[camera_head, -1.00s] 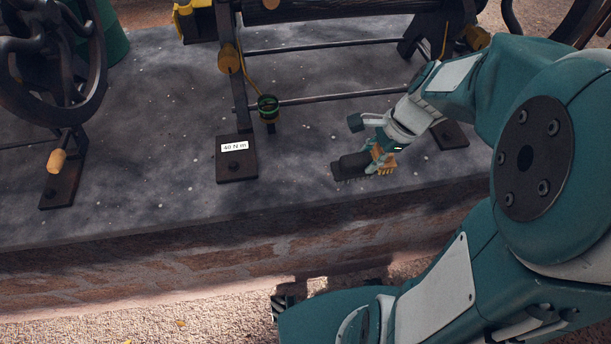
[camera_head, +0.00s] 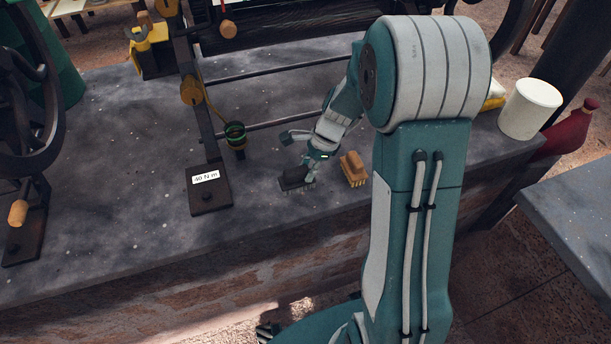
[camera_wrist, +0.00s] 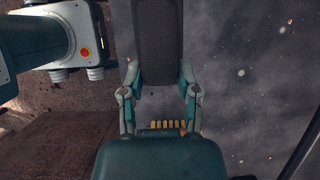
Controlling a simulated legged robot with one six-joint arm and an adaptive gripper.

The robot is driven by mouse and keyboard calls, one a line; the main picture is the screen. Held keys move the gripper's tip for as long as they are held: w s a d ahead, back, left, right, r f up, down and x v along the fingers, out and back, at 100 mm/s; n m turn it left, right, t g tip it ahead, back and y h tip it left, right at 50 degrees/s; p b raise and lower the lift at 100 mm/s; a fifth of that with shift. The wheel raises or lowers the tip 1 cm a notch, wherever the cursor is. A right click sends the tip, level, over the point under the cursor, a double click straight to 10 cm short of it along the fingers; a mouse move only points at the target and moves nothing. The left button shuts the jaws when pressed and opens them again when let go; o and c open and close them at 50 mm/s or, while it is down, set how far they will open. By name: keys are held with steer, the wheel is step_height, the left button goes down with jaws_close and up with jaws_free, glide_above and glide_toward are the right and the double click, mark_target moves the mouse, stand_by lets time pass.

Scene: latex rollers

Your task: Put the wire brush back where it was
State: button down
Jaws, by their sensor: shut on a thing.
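The wire brush, which I take to be the dark brush with a greyish bristle edge (camera_head: 290,183), is at the front part of the stone bench. My gripper (camera_head: 311,177) is shut on its right end. I cannot tell whether its bristles touch the bench. In the wrist view the brush's long dark body (camera_wrist: 158,42) reaches up from between my fingers (camera_wrist: 160,95). A second brush, with a tan wooden body and yellow bristles (camera_head: 354,169), stands just right of my gripper; its bristles (camera_wrist: 168,125) peep out in the wrist view.
A dark foot plate with a "40 N m" label (camera_head: 209,192) stands left of the brush on the bench (camera_head: 130,215). A white canister (camera_head: 529,108) and a red bottle (camera_head: 573,130) are at the right.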

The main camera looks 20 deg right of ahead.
steer(key=shift+w+d+f, duration=0.4)
steer(key=shift+f, duration=0.15)
step_height(320, 180, down, 3)
steer(key=shift+d+f, duration=0.1)
steer(key=shift+a, duration=0.35)
steer(key=c, duration=0.5)
jaws_free()
steer(key=shift+o, duration=0.8)
steer(key=shift+d, duration=0.25)
